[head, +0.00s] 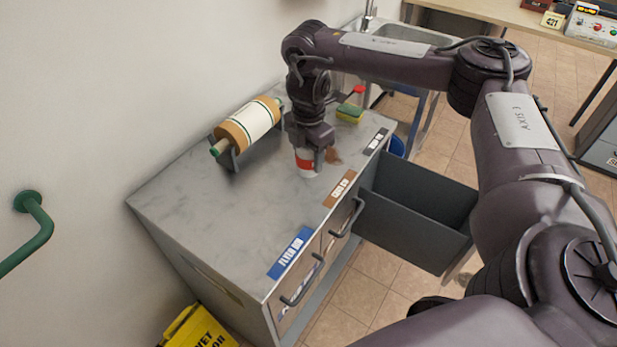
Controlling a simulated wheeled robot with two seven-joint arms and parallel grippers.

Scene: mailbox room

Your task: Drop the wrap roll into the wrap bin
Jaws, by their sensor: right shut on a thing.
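My right gripper (309,160) comes down from above onto the grey counter. It is shut on a small white and red cup-like thing (306,163), which stands upright at or just above the counter top. The gripper hides part of it. A brown roll with a white band and green ends (247,125), which looks like the wrap roll, lies in a dark holder at the back of the counter, left of the gripper. A dark grey open bin (412,222) is pulled out at the counter's right end, by a dark label (376,140) too small to read surely. My left gripper is not in view.
A brown patch (333,156) lies beside the gripper. A yellow-green sponge (349,113), a red-capped bottle (358,94) and a sink (388,33) are behind. The counter's near left part is bare.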

